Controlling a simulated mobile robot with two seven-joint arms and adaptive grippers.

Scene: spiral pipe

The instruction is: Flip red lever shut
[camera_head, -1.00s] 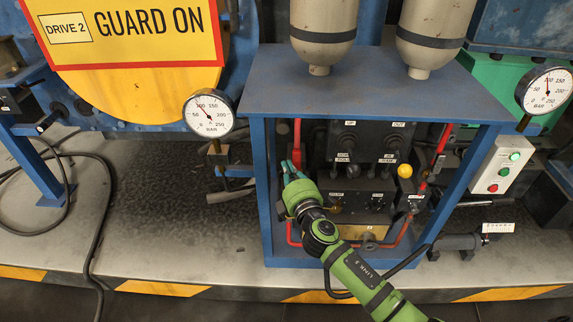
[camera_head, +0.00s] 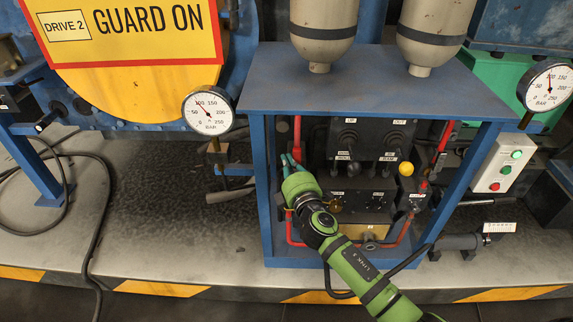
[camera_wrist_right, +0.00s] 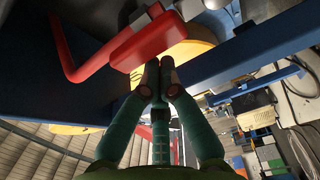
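A red lever (camera_wrist_right: 145,38) with a flat, broad end and a bent bar shows close up in the right wrist view. In the head view a red upright part (camera_head: 297,134) shows inside the left side of the blue frame; I cannot tell whether it is this lever. My right gripper (camera_head: 289,159) reaches into the frame just below that part. In the wrist view its green fingers (camera_wrist_right: 158,66) come together at the tips, just under the lever's end. Nothing shows between them. I cannot tell whether they touch the lever. My left gripper is out of view.
The blue frame's top (camera_head: 370,80) overhangs the opening, with posts on both sides. A dark valve panel (camera_head: 372,138) stands right of my gripper. A pressure gauge (camera_head: 209,110) sits left of the frame. A yellow knob (camera_head: 406,169) and red pipes are farther right.

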